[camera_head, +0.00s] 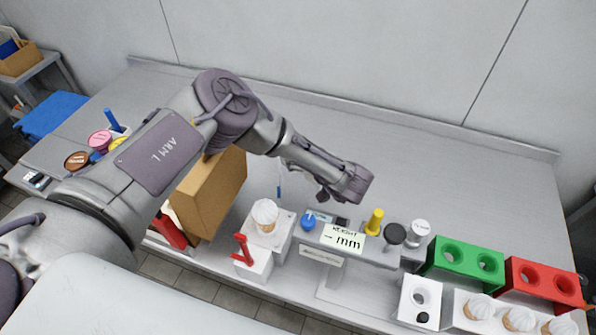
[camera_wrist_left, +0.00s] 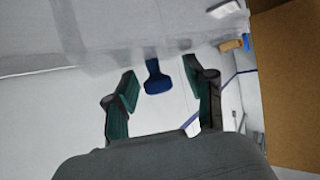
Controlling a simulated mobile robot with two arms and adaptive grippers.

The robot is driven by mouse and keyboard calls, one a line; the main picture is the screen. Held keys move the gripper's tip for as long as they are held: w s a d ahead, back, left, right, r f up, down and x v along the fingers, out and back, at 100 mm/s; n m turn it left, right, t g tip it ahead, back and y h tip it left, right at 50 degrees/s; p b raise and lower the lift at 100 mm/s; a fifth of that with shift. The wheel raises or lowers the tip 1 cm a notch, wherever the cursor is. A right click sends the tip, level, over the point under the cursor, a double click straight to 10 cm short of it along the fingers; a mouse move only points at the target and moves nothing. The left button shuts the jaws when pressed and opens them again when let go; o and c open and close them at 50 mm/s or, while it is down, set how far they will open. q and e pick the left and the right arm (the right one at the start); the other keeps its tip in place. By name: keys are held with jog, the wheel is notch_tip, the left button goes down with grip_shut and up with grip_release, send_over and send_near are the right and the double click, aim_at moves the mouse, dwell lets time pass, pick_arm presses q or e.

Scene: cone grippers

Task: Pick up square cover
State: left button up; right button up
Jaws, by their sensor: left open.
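A blue upright handle-like piece (camera_wrist_left: 155,78) shows in the left wrist view, between and just beyond the fingertips of my left gripper (camera_wrist_left: 168,90). The two green-padded fingers are apart, with no visible contact with it. A faint see-through patch lies around the blue piece, and I cannot tell for sure whether this is the square cover. In the head view a small blue stick (camera_head: 279,191) shows left of my left wrist. My left fingers are mostly hidden there. My right gripper is not in view.
In front are a cone on a white stand (camera_head: 265,215), a gauge with a "mm" label (camera_head: 344,238), a green holder (camera_head: 462,263) and a red holder (camera_head: 540,284). The back right of the table is clear.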

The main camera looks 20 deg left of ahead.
pick_arm(q)
jog(key=shift+d, duration=0.15)
jog(key=c, duration=0.3)
grip_shut()
